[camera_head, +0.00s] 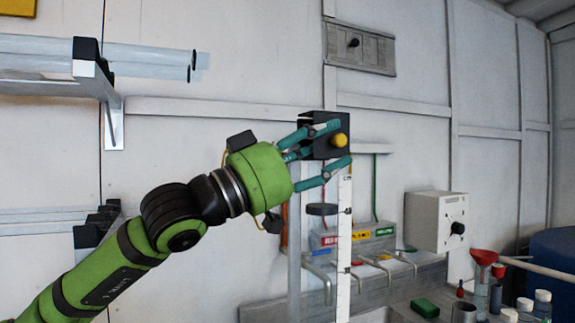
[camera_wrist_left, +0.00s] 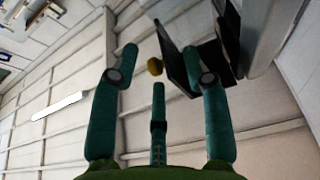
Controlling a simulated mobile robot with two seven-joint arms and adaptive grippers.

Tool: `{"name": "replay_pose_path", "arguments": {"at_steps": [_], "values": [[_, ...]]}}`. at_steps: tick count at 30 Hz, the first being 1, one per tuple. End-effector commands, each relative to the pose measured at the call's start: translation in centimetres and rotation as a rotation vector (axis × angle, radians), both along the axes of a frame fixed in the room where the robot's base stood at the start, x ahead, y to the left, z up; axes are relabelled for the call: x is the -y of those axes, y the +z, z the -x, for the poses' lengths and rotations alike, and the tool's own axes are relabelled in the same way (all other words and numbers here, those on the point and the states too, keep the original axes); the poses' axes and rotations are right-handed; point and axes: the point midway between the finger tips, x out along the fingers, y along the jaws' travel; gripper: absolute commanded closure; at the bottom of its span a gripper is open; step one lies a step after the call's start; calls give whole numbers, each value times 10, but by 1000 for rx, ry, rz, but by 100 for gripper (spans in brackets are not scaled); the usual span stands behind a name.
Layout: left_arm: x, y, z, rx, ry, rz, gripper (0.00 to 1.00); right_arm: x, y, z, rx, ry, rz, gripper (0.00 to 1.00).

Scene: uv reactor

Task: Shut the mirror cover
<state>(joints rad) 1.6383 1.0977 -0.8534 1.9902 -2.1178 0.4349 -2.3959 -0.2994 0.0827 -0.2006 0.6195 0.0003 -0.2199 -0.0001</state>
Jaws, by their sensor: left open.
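The black mirror cover (camera_head: 318,150) with a round yellow knob (camera_head: 340,140) is at the top of an upright post. In the left wrist view, the cover (camera_wrist_left: 176,57) is a thin dark plate at an angle to other dark parts beside it, and its yellow knob (camera_wrist_left: 155,67) shows between the fingers. My left gripper (camera_head: 324,148) is open, with its teal fingers spread around the area of the cover and knob. Whether a finger touches the cover cannot be told. The mirror itself is not clearly visible. My right gripper is out of view.
A white ruler-like strip (camera_head: 344,240) stands below the cover. A grey control box (camera_head: 436,222) with a black knob is at right, above a bench with bottles and a red funnel (camera_head: 484,257). A wall shelf (camera_head: 95,75) holds clear tubes at left.

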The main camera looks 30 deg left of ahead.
Motion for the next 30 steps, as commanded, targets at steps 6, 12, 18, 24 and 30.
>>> {"name": "replay_pose_path", "arguments": {"at_steps": [6, 12, 18, 24, 30], "values": [[-28, -19, 34, -3, 6, -2, 53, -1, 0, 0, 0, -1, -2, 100], [-45, -30, 55, -4, 4, -1, 53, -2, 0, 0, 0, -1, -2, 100], [-52, -35, 65, -2, 2, -1, 53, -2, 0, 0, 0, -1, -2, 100], [-53, -35, 67, -1, 0, 0, 53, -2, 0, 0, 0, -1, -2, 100], [-53, -35, 67, -1, 0, 0, 53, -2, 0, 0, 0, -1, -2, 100]]}}
